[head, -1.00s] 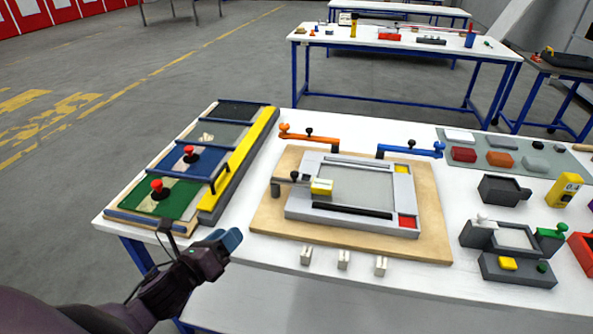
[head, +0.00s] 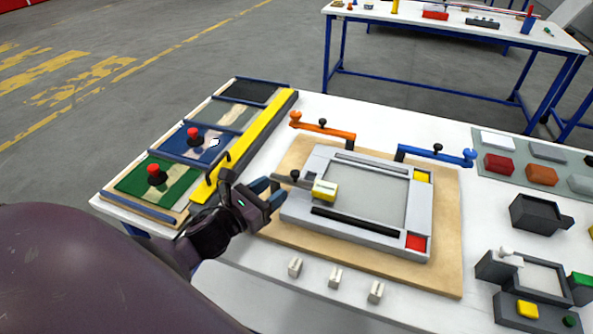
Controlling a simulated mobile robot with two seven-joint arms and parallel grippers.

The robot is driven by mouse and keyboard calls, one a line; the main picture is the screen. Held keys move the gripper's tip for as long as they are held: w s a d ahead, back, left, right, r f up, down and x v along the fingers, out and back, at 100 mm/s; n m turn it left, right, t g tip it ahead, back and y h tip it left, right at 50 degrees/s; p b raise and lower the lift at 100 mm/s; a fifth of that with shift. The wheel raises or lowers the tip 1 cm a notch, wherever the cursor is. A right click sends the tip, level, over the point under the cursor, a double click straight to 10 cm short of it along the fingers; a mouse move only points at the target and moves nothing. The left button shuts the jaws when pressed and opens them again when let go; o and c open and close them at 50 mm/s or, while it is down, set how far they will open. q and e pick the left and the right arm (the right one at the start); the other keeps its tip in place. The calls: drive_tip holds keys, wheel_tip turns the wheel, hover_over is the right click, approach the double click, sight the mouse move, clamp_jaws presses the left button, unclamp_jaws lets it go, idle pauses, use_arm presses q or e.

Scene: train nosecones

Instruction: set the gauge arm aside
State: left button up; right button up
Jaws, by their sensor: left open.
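The gauge arm (head: 300,183) appears to be the short grey arm with a black knob and a yellow block (head: 325,190) at its end. It reaches from the left edge of the grey frame (head: 300,212) inward, with the block over the frame's left side. The frame lies on a wooden board (head: 447,265) on the white table. My left gripper (head: 271,192) is open and empty, just left of the gauge arm's outer end. Its fingers point toward the arm; whether they touch it I cannot tell. My right gripper is out of view.
An orange arm (head: 325,130) and a blue arm (head: 435,155) stand behind the frame. A panel rack with a yellow rail (head: 250,140) and red knobs stands left. Small white blocks (head: 335,278) sit in front. Grey fixtures (head: 540,212) stand right.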

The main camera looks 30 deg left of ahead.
sight(292, 175)
use_arm(q)
drive_tip(key=w, duration=0.2)
drive_tip(key=w+d, duration=0.1)
drive_tip(key=w, duration=0.5)
drive_tip(key=shift+d, duration=0.2)
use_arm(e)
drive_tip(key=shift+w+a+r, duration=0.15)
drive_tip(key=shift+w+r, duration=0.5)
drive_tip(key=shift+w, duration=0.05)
use_arm(q)
drive_tip(key=shift+c, duration=0.6)
clamp_jaws()
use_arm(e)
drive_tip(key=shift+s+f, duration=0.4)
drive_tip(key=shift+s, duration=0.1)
